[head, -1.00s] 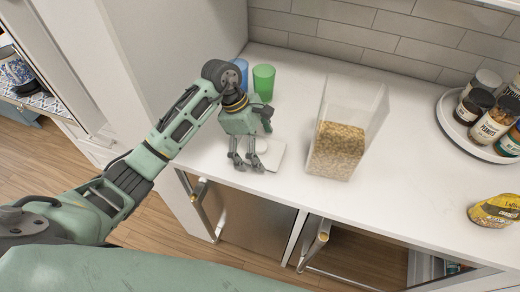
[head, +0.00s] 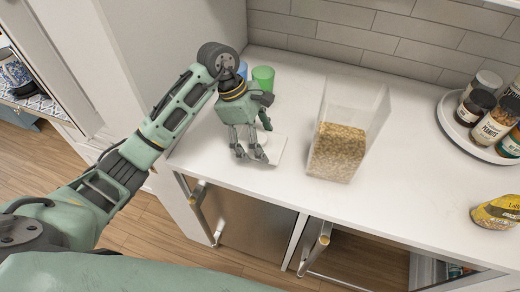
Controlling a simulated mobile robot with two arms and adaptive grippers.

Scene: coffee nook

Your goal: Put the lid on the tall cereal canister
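The tall clear canister (head: 338,150) stands upright on the white counter, open at the top and filled about halfway with cereal. The white square lid (head: 277,150) is at counter level to its left, partly hidden by my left gripper (head: 251,155). That gripper points down at the lid's left part, with its fingers apart. The lid's knob is hidden, and I cannot tell whether the fingers touch the lid. My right gripper is out of view.
A green cup (head: 264,77) and a blue cup (head: 242,69) stand behind my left gripper. A round tray (head: 447,122) with several jars is at the right. A yellow bag (head: 496,212) lies near the right edge. The counter between canister and tray is clear.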

